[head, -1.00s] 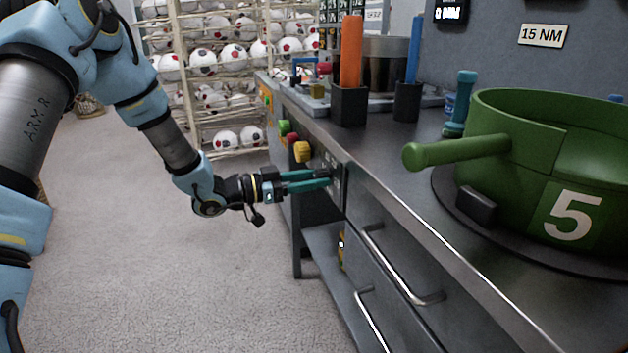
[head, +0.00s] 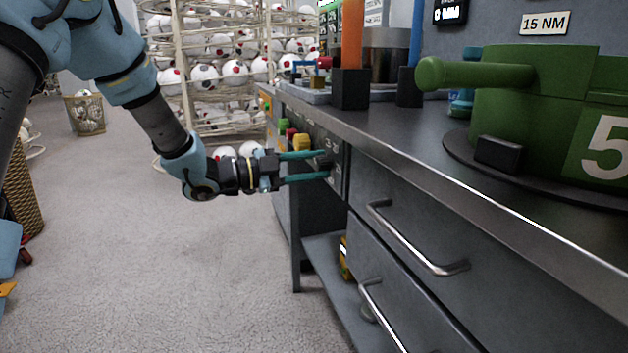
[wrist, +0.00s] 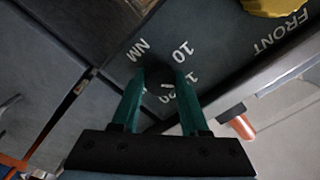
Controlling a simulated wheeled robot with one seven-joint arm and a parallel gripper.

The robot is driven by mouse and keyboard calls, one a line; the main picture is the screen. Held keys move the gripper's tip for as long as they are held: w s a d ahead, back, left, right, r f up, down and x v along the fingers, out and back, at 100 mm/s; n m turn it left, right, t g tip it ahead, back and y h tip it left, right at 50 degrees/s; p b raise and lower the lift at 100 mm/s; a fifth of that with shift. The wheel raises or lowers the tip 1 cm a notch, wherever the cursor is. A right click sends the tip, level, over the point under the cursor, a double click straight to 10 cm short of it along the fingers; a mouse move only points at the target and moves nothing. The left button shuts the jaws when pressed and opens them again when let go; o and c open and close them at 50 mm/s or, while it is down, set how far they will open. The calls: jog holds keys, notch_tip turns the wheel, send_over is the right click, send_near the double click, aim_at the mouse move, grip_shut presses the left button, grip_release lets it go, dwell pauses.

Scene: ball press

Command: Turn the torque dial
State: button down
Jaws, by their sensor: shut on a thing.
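The torque dial (wrist: 158,74) is a small dark knob on the grey front panel of the bench. In the wrist view, white marks "NM", "10" and "20" stand around it, with another partly hidden. My gripper (wrist: 159,88) has its two green fingers on either side of the dial, shut on it. In the head view my gripper (head: 326,166) reaches in from the left, one finger above the other, tips at the panel. The dial is mostly hidden there by the fingers. A sign (head: 544,23) on the back wall reads "15 NM".
A yellow knob (head: 301,142) is just left of the dial, with red and green ones beyond. Drawer handles (head: 415,240) stick out below right. A green drum (head: 545,120) marked 5 stands on the bench. Open floor (head: 200,270) lies left of the bench.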

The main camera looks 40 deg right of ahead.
jog(key=shift+f+m+b, duration=0.15)
jog(key=shift+m+b, duration=0.85)
jog(key=shift+b, duration=0.05)
jog(key=shift+c, duration=2.1)
grip_release()
jog(key=v, duration=1)
jog(key=shift+w+a+p, duration=0.15)
jog(key=shift+a+p, duration=0.15)
jog(key=shift+a, duration=0.1)
jog(key=shift+w, duration=0.1)
